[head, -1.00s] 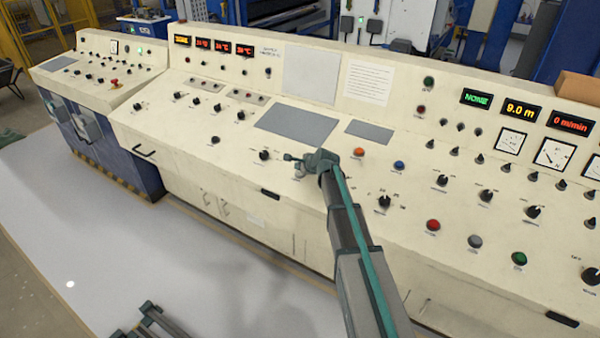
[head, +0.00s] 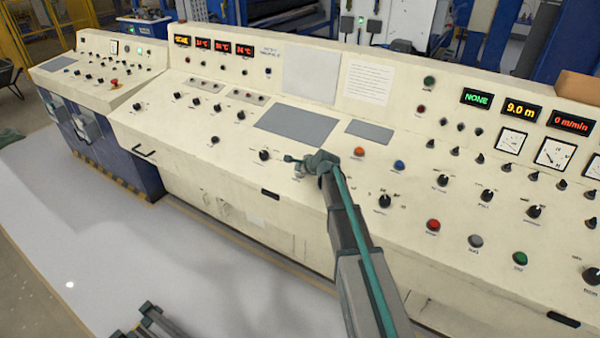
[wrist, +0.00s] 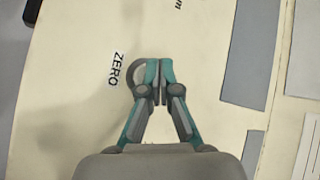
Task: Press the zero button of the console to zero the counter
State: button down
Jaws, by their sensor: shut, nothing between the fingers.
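The long cream console (head: 170,140) fills the middle of the head view. In the wrist view a ZERO label (wrist: 116,69) is printed on its top, with a round grey button rim (wrist: 134,76) right beside it. The rest of that button is hidden behind my fingers. My gripper (wrist: 160,62) is shut and empty, its fingertips overlapping the button's edge in the picture. I cannot tell whether they touch it. In the head view my gripper (head: 291,159) is over the console's front middle part. The counter display (head: 520,111) reads 9.0 m.
A black knob (head: 264,155) stands just left of my gripper. An orange button (head: 359,152) and a blue button (head: 399,165) lie to its right. Flat grey panels (head: 295,125) are behind it. More knobs and buttons fill the console's right side.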

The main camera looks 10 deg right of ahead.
jog(key=shift+w+f, duration=0.1)
jog(key=shift+f, duration=0.35)
dwell(0.7)
jog(key=shift+r, duration=0.1)
jog(key=shift+a+r+p, duration=0.1)
jog(key=shift+r+p, duration=0.2)
jog(key=shift+r, duration=0.45)
jog(key=shift+s+a+r+p, duration=0.1)
jog(key=shift+s+r+p, duration=0.1)
jog(key=shift+r+p, duration=0.45)
jog(key=shift+s+a+r+p, duration=0.2)
jog(key=shift+r+p, duration=0.15)
jog(key=shift+r, duration=0.65)
jog(key=shift+s+a+r+p, duration=0.1)
jog(key=shift+s+r+p, duration=0.1)
jog(key=shift+r+p, duration=0.45)
jog(key=shift+r, duration=0.15)
